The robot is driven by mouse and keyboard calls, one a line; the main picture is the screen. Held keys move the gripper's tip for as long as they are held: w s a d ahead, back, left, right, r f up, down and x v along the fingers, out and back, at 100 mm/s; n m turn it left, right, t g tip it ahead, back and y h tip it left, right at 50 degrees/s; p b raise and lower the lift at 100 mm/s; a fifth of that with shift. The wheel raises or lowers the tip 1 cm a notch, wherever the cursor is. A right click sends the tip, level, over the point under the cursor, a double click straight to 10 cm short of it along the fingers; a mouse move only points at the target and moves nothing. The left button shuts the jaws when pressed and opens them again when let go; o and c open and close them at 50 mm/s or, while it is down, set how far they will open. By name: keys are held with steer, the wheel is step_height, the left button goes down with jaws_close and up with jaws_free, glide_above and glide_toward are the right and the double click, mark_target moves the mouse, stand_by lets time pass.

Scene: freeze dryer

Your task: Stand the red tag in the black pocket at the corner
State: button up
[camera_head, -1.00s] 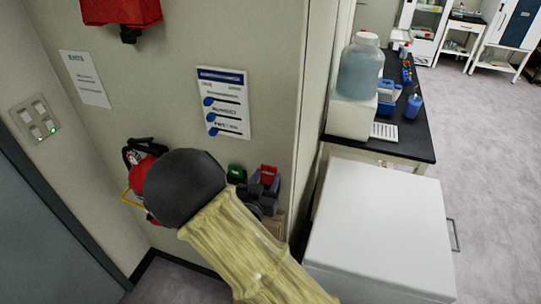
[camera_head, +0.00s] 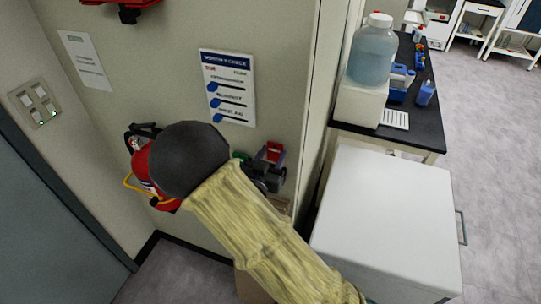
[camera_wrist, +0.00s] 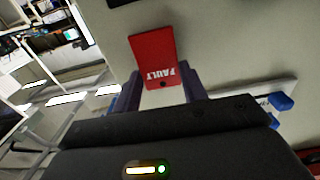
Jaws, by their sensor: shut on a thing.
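The red tag (camera_wrist: 155,56), printed "FAULT", stands up between the two dark fingers of my gripper (camera_wrist: 160,92) in the wrist view. My gripper is shut on its lower part. In the head view the red tag (camera_head: 271,152) shows small beside the wall, right of my dark arm joint, with my gripper (camera_head: 270,168) just below it. A small green piece (camera_head: 240,156) shows to its left, partly hidden by my arm. I cannot make out the black pocket; my arm covers part of the wall there.
A printed notice (camera_head: 228,88) is on the wall above my gripper. A red extinguisher-like object (camera_head: 143,165) with a yellow loop is left of my arm. The wall edge, a white cabinet (camera_head: 390,220) and a black bench (camera_head: 420,135) are to the right. Open floor lies beyond.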

mark_target(275, 160)
steer(key=shift+d+f, duration=0.15)
steer(key=shift+f, duration=0.2)
steer(key=shift+f+b, duration=1.1)
steer(key=shift+f, duration=0.3)
steer(key=shift+f, duration=0.15)
steer(key=shift+f+b, duration=0.35)
steer(key=shift+b, duration=0.2)
steer(key=shift+f+b, duration=1.6)
steer(key=shift+f, duration=0.05)
stand_by(0.6)
steer(key=o, duration=1)
steer(key=shift+o, duration=0.2)
